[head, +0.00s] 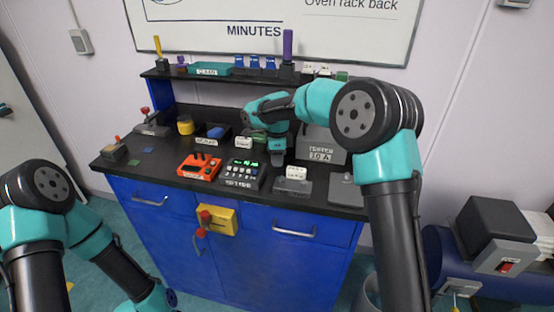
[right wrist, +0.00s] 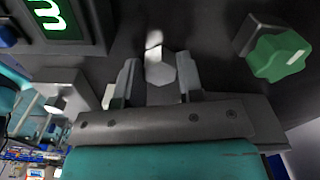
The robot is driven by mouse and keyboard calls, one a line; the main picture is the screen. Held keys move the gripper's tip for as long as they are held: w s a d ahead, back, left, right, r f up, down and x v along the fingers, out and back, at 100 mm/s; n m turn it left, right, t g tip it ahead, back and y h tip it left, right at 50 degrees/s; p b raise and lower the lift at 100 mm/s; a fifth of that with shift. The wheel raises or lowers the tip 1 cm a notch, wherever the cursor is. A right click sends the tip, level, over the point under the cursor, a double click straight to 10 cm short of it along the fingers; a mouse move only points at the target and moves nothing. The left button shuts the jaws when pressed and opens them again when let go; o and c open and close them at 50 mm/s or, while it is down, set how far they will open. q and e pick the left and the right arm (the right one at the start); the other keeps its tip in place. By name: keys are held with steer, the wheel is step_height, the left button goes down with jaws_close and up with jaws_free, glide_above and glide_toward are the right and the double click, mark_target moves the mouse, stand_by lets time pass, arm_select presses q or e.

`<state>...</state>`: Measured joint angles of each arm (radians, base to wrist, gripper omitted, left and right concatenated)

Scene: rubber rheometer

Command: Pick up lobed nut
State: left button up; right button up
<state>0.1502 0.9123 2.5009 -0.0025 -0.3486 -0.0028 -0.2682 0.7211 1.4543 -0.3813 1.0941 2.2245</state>
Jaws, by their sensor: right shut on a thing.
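My right gripper (head: 277,160) is over the back middle of the black bench top, pointing down. In the right wrist view its two fingers (right wrist: 160,82) are closed on a small grey hexagonal piece (right wrist: 161,71), with a finger on each side. A green lobed nut (right wrist: 279,56) sits on a grey block to the right of the fingers in that view, apart from them. I cannot make out the green nut clearly in the head view. My left arm shows at the lower left, but its gripper is out of view.
An orange device (head: 199,167) and a dark meter with a green display (head: 243,174) stand at the bench front. A grey block (head: 292,181) is to their right. A shelf (head: 160,74) runs along the back, and a yellow box (head: 218,218) sticks out from the blue cabinet.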

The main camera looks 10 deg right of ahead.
step_height(320, 180, up, 10)
stand_by(0.5)
stand_by(0.5)
